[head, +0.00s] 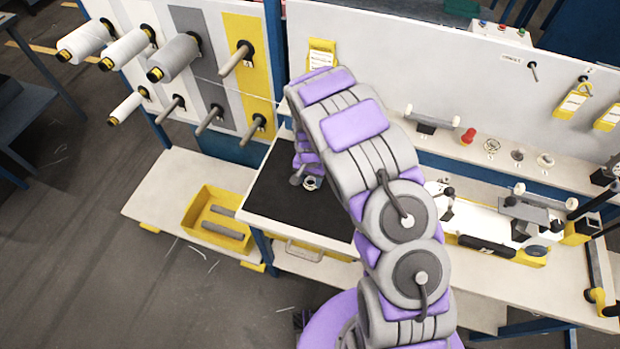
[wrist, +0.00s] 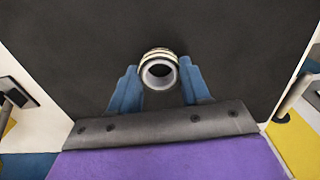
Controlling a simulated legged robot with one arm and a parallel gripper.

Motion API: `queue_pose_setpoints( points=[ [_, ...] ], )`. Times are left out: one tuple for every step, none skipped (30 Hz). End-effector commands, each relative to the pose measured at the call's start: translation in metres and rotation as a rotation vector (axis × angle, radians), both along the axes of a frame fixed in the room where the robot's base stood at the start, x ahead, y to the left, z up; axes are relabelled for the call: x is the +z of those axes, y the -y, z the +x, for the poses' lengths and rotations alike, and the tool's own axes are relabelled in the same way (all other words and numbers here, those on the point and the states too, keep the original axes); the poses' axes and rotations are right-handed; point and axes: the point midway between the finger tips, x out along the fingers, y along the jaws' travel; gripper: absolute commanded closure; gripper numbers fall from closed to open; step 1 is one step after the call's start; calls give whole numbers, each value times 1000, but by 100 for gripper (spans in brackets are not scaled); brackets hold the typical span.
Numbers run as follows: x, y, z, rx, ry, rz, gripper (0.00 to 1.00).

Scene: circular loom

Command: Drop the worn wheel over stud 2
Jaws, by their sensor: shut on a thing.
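The worn wheel (wrist: 147,81) is a small pale metallic ring with an open centre. It sits between the two blue fingertips of my gripper (wrist: 158,76), which is shut on it. The dark mat (wrist: 70,45) fills the view behind the wheel; I cannot tell the gap between them. In the head view the wheel (head: 312,184) shows at the end of my gripper (head: 304,181), over the dark mat, partly hidden by my arm. I cannot make out which thing is stud 2; no number marking it is readable.
A yellow bin (head: 230,232) with grey rods stands left of the mat. Spools (head: 127,48) and bare pegs (head: 236,60) stick out from the back panel. Small round parts (head: 492,147) and a red knob (head: 468,136) stand on the shelf at right. A machine (head: 500,225) occupies the right bench.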

Motion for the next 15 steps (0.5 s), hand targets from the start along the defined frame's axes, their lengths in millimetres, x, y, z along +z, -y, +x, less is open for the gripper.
queue_pose_setpoints(
  points=[
    [1, 0, 0, 0, 0, 0, 90],
    [1, 0, 0, 0, 0, 0, 90],
    [1, -1, 0, 0, 1, -1, 90],
    [1, -1, 0, 0, 1, -1, 90],
    [0, -1, 0, 0, -1, -2, 90],
    [-1, -2, 0, 1, -1, -2, 90],
    [-1, -2, 0, 1, -1, -3, 52],
    [-1, -2, 0, 1, 0, -3, 49],
    [-1, -2, 0, 1, 0, -3, 46],
    [-1, -2, 0, 1, 0, -3, 43],
    [-1, -2, 0, 1, 0, -2, 40],
    [-1, -2, 0, 1, 0, -2, 36],
    [-1, -2, 0, 1, 0, -3, 33],
    [-1, -2, 0, 1, 0, -3, 30],
    [-1, -2, 0, 1, 0, -2, 28]
  ],
)
